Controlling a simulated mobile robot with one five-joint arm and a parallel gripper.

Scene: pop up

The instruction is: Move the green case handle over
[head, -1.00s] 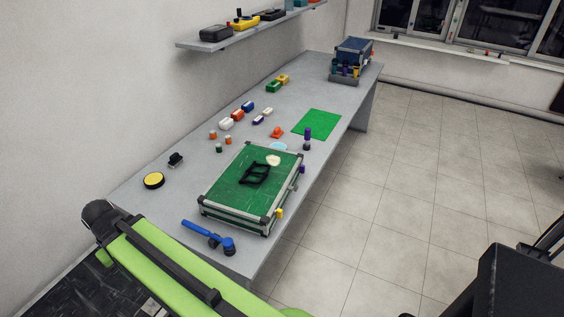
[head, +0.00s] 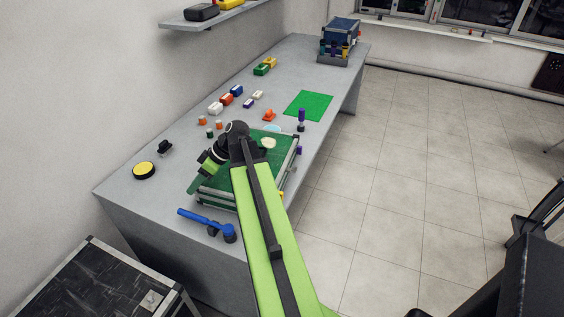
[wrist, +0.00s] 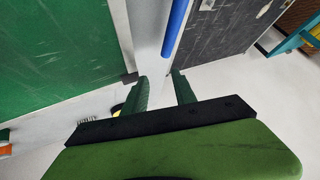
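The green case (head: 284,152) lies flat on the grey table in the head view, with a metal-edged rim. My arm crosses over it and covers much of its top. Its black handle is hidden behind my arm. My gripper (head: 194,184) points down and left over the case's left side in the head view. In the wrist view my gripper (wrist: 162,88) has its two dark green fingers apart with nothing between them. The case's green top (wrist: 50,45) fills the upper left there, beside the fingers. I cannot tell any contact.
A blue tool (head: 205,222) lies in front of the case, and a yellow round button (head: 144,170) lies left. Several small blocks and a green mat (head: 308,105) lie behind. A black-topped box (head: 95,290) stands at lower left.

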